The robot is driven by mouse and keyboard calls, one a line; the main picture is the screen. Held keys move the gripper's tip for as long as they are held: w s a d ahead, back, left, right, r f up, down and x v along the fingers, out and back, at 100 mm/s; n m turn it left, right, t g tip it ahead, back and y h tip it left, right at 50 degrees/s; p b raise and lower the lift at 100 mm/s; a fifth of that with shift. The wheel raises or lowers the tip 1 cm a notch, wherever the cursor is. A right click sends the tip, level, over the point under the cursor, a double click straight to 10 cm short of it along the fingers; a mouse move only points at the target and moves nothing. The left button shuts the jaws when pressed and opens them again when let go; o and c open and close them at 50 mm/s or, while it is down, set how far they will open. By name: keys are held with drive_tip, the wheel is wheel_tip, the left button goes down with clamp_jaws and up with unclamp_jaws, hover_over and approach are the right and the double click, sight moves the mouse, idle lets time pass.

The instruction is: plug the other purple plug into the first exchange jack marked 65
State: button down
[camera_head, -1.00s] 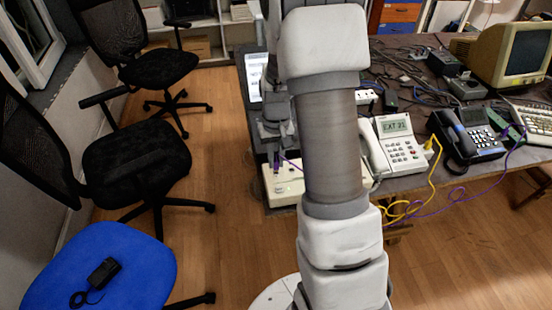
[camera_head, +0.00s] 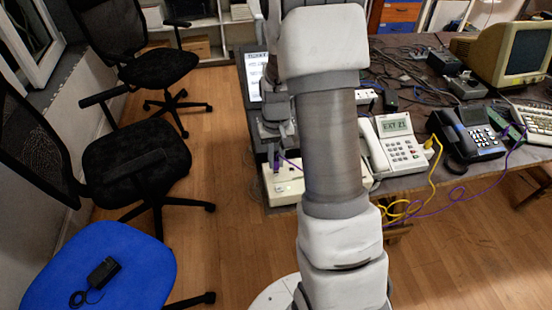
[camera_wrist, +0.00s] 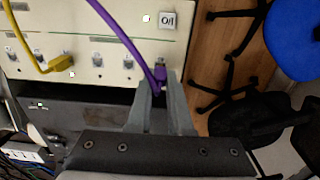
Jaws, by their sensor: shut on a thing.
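The cream exchange (camera_head: 286,195) sits at the near left corner of the table, and its row of jacks shows in the wrist view (camera_wrist: 60,22). My gripper (camera_wrist: 160,84) is shut on the purple plug (camera_wrist: 159,75), whose purple cable (camera_wrist: 125,38) arcs up and left. The plug is at the right end of the jack row, by the exchange's edge. The fingers hide its tip, so I cannot tell whether it is seated. In the head view my gripper (camera_head: 276,152) is over the exchange. A yellow plug (camera_wrist: 64,62) is in another jack. Jack numbers are unreadable.
A white phone (camera_head: 398,148) with a lit display and a dark phone (camera_head: 468,136) stand right of the exchange. Yellow and purple cables loop past the table's front edge. Black chairs (camera_head: 138,165) and a blue chair (camera_head: 105,270) stand left; open floor lies between.

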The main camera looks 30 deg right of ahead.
drive_tip(key=shift+f+b, duration=0.6)
drive_tip(key=shift+f, duration=0.15)
idle(1.0)
drive_tip(key=c, duration=0.8)
unclamp_jaws()
drive_tip(key=shift+o, duration=0.2)
wheel_tip(320, 180, up, 17)
drive_tip(key=p, duration=0.3)
drive_tip(key=shift+r, duration=0.2)
